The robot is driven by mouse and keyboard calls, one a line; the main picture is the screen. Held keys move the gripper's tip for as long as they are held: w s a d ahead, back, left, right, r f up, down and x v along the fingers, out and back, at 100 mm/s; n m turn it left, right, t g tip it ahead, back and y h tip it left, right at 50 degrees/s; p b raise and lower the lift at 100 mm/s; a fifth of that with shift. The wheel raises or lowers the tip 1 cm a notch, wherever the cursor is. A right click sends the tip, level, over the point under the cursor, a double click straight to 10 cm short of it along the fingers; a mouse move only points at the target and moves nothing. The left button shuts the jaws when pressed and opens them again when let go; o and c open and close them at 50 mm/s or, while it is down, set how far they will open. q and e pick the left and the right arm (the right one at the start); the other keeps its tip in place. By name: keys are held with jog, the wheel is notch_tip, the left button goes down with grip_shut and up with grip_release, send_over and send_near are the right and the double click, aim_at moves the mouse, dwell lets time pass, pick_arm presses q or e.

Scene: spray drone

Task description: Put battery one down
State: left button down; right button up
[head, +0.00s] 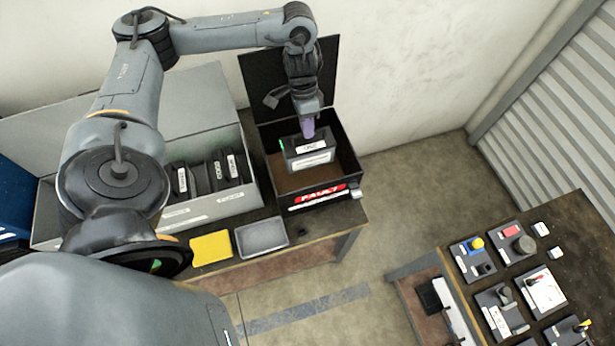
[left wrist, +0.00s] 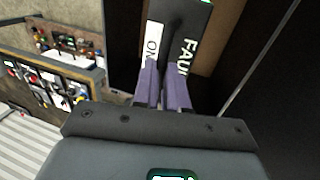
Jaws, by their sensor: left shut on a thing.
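Battery one (head: 309,154) is a dark block with white labels, upright within the opening of the black box marked FAULT (head: 336,199). My left gripper (head: 308,128) comes down from above and is shut on the battery's top. In the left wrist view, the purple fingers of my left gripper (left wrist: 164,72) pinch the battery (left wrist: 178,28), whose labels partly read "ON" and "FAU". I cannot tell whether its underside touches the box floor. My right gripper is not in view.
A grey case (head: 241,202) with several dark batteries (head: 215,174) stands left of the box. A yellow tray (head: 211,248) and a grey tray (head: 262,237) lie in front. The box's open lid (head: 262,85) rises behind. Another table (head: 575,215) with switch panels stands at right.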

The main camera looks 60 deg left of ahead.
aim_at(307, 147)
pick_arm(q)
jog(key=shift+a+f+b, duration=0.1)
jog(key=shift+f+b, duration=0.3)
jog(key=shift+f, duration=0.3)
notch_tip(307, 147, down, 4)
jog(key=shift+f, duration=2.55)
jog(key=c, duration=1.2)
grip_release()
jog(key=shift+f+b, duration=0.2)
jog(key=shift+b, duration=0.1)
jog(key=shift+o, duration=0.2)
